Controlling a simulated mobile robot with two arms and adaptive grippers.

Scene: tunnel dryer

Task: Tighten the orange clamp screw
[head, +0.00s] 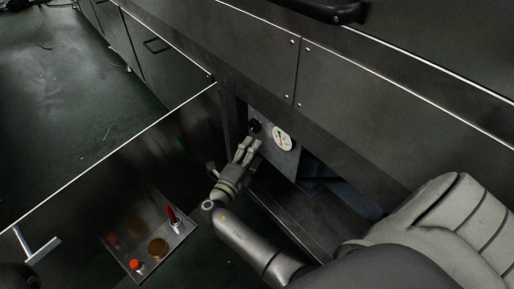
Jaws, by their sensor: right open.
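My right gripper (250,146) is open inside an open bay of the dark machine. Its fingers point up at a small panel (285,160) that carries a round white dial (282,138). A black knob (254,126) sits just beyond the fingertips; I cannot tell whether they touch it. No orange clamp screw can be made out at the panel; the gripper may hide part of it. An orange-red capped piece (135,264) stands in a metal tray (182,236) at the lower left, away from the gripper. My left gripper is not in view.
The tray also holds a red upright piece (171,214) and a round amber piece (158,248). A dark glossy panel (90,190) with a metal handle (42,249) stands out left of the bay. The floor (60,100) at the upper left is mostly clear.

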